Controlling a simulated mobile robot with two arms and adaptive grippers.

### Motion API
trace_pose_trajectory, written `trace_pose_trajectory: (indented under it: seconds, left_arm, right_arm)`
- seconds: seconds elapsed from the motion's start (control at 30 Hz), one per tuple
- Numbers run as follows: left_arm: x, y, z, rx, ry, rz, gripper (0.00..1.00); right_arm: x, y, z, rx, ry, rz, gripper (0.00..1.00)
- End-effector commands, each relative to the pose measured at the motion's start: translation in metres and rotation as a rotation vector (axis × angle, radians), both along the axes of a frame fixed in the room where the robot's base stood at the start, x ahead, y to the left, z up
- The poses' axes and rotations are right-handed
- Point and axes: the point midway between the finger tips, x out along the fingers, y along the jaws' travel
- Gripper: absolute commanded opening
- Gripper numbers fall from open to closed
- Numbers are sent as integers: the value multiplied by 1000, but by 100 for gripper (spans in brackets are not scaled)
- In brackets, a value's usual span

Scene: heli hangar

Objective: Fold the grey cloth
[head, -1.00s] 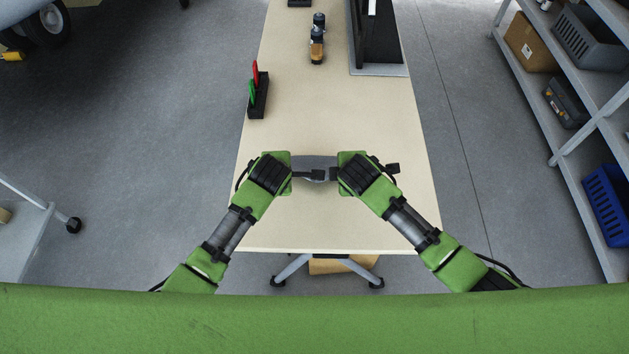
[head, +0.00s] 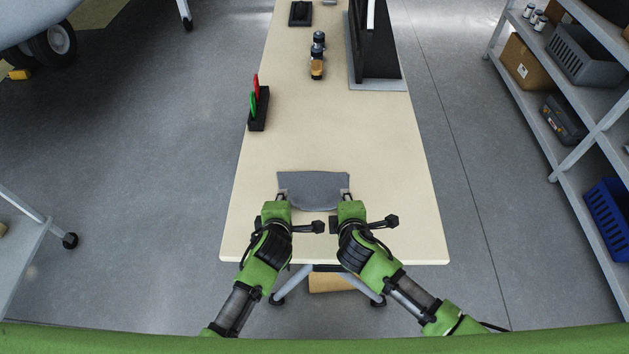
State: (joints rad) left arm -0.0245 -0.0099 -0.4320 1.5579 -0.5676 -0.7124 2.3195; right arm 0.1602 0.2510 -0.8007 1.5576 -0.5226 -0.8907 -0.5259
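The grey cloth (head: 314,188) lies on the pale table near its front part, with its far edge nearly straight and its near edge bowed. My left gripper (head: 282,196) is at the cloth's near left corner, and my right gripper (head: 346,195) is at its near right corner. The fingertips are small and partly hidden by the green gripper bodies, so I cannot tell whether they are closed on the cloth.
The table (head: 400,190) is clear around the cloth. A shelf (head: 590,150) stands at the right.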

Motion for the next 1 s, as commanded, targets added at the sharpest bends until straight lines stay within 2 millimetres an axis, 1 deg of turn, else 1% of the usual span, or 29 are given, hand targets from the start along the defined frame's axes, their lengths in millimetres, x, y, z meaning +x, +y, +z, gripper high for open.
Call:
trace_pose_trajectory:
  seconds: [0.37,0.47,0.57,0.67,1.0]
  left_arm:
    - [0,0,0,1,1,1,31]
    - [-1,0,3,-2,1,1,31]
    - [-6,0,14,-5,1,3,31]
    - [-13,0,29,-5,1,3,31]
    - [-47,0,72,-3,2,2,31]
  right_arm:
    - [0,0,0,0,0,0,31]
    - [-1,0,3,1,-1,0,31]
    - [-6,0,15,1,-2,0,31]
    - [-12,1,30,3,-2,1,31]
    - [-46,0,73,1,0,0,31]
